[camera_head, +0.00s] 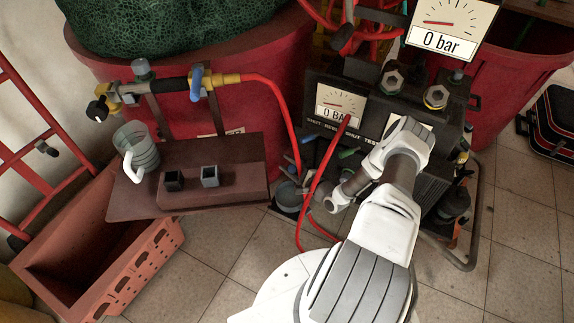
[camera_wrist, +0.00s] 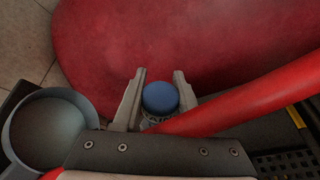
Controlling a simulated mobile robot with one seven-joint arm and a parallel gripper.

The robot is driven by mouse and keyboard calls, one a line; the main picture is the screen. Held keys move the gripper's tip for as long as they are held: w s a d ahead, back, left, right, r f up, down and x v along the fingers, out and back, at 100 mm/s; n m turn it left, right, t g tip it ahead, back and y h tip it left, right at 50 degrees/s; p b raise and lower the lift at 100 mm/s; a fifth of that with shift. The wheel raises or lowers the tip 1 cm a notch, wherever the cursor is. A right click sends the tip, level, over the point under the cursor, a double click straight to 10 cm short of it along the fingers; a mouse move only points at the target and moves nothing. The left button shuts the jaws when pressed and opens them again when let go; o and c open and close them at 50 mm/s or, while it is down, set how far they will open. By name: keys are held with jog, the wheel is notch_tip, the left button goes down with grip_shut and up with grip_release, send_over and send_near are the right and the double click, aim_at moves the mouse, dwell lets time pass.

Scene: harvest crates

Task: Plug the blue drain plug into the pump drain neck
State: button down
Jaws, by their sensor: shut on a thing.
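In the wrist view, my gripper (camera_wrist: 160,88) has its two fingers on either side of the blue drain plug (camera_wrist: 160,97). My gripper is shut on the plug. In the head view my arm reaches down in front of the pump unit (camera_head: 440,165), and the fingers and plug cannot be made out there. I cannot pick out the pump drain neck for sure in either view. I cannot tell whether the plug touches anything below it.
A red hose (camera_wrist: 250,100) crosses close beside the right finger. A round grey cup (camera_wrist: 50,130) is at the left, and a red tub (camera_wrist: 180,40) lies beyond the fingers. A brown shelf (camera_head: 125,205) holds a clear jug (camera_head: 143,150) and two small square blocks.

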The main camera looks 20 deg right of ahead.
jog(key=shift+w+d+f, duration=0.6)
jog(key=shift+d, duration=0.1)
jog(key=shift+c, duration=1.9)
grip_release()
jog(key=p+v, duration=0.4)
jog(key=v, duration=1.3)
jog(key=shift+s, duration=0.3)
